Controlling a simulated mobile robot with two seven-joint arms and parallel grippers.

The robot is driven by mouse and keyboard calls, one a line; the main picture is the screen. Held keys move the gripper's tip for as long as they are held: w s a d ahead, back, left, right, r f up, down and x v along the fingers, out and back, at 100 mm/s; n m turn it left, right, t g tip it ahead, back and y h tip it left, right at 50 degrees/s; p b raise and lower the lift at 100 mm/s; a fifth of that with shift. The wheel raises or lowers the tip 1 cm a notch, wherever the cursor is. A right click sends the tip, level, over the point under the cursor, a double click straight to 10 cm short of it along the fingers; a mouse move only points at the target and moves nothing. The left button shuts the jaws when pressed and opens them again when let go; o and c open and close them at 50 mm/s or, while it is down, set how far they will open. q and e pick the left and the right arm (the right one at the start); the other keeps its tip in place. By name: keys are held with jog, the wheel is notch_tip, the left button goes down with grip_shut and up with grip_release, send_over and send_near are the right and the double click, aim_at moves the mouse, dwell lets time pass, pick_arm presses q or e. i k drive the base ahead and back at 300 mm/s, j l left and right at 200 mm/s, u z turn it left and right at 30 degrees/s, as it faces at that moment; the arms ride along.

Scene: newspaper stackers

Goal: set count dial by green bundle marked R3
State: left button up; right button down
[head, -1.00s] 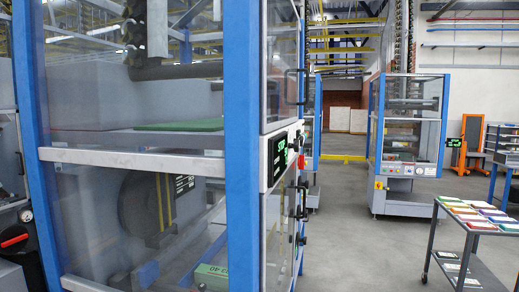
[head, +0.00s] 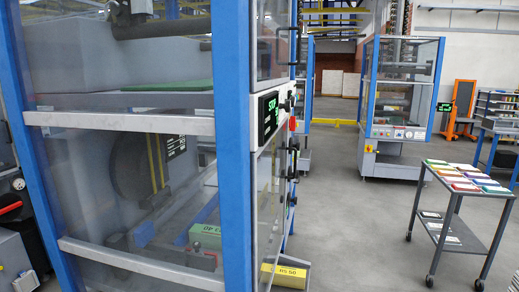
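A blue-framed stacker (head: 233,150) stands close at left. Its black display (head: 268,116) reads "STOP" in green, above black handles. A green flat piece (head: 168,85) lies on its upper shelf and a green block (head: 205,235) with partly hidden lettering sits low inside. The grey cart (head: 430,170) at right carries several coloured bundles (head: 462,178), some green; their markings are too small to read. No R3 mark is readable, and I cannot make out a count dial for certain. Neither gripper is in view.
A second stacker (head: 368,100) with a row of buttons (head: 398,132) stands farther back. A yellow block (head: 284,275) with black lettering is low beside the near stacker. An orange stand (head: 461,110) and shelving are at far right. The grey floor (head: 350,230) between stackers and cart is clear.

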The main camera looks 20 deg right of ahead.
aim_at(287, 106)
jog(key=i+j+z, duration=0.15)
jog(key=j, duration=0.15)
jog(key=i+j+z, duration=0.2)
jog(key=j, duration=0.15)
jog(key=j+z, duration=0.15)
jog(key=j, duration=0.2)
jog(key=k+j, duration=0.4)
jog(key=j, duration=0.2)
jog(key=l, duration=2.25)
